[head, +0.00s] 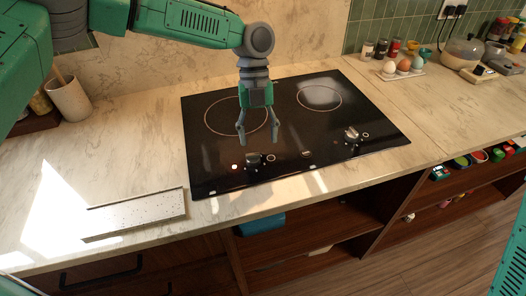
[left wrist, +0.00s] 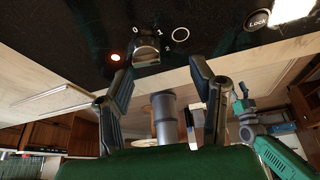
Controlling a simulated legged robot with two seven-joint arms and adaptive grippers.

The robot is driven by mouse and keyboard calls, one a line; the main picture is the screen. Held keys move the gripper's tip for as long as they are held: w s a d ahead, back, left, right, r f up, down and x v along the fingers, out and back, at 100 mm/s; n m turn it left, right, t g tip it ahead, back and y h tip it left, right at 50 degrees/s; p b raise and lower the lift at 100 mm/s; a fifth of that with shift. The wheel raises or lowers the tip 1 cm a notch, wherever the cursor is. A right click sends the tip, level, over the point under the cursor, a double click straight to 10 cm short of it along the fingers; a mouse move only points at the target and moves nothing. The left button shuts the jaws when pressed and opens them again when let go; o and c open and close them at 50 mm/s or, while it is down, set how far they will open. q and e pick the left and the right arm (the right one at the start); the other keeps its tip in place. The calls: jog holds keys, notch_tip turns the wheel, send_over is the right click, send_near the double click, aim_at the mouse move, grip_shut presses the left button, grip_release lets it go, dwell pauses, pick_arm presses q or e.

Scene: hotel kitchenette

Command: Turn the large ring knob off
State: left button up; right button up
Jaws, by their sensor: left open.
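The black cooktop (head: 290,118) has two ring marks, and the left ring (head: 206,117) looks the larger. The left knob (head: 254,160) stands at the front edge below that ring, with a lit red light (head: 235,167) on its left. In the left wrist view the knob (left wrist: 146,50) sits between the printed 0 and 1, just beyond the fingertips. My left gripper (head: 257,140) points down over the cooktop, open and empty, close behind and above this knob. It shows in the left wrist view (left wrist: 161,72) with fingers apart. My right gripper is not clear in either view.
A second knob (head: 352,135) stands to the right on the cooktop. Eggs (head: 403,66) and jars stand at the back right. Open shelves lie below the counter.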

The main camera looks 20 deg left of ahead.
aim_at(258, 153)
pick_arm(q)
jog(key=a+f, duration=0.1)
jog(key=s+a+f, duration=0.1)
jog(key=a+f, duration=0.1)
jog(key=f, duration=0.1)
jog(key=shift+s+a, duration=0.35)
jog(key=shift+s+f, duration=0.15)
jog(key=shift+f, duration=0.15)
jog(key=d, duration=0.4)
jog(key=shift+d+f, duration=0.1)
jog(key=shift+d, duration=0.3)
jog(key=c, duration=0.3)
jog(key=shift+a+r, duration=0.2)
jog(key=shift+a, duration=0.15)
jog(key=c, duration=0.6)
jog(key=shift+a+f, duration=0.15)
jog(key=shift+a, duration=1)
jog(key=shift+c, duration=1.1)
jog(key=shift+a+f, duration=0.1)
jog(key=shift+a, duration=0.05)
jog(key=shift+w, duration=0.2)
jog(key=shift+s+d, duration=0.25)
jog(key=shift+d, duration=0.55)
jog(key=shift+a, duration=0.4)
jog(key=shift+d, duration=0.1)
pick_arm(e)
jog(key=shift+a+r, duration=0.35)
jog(key=shift+a, duration=0.25)
jog(key=shift+a+r, duration=0.35)
jog(key=shift+a, duration=0.25)
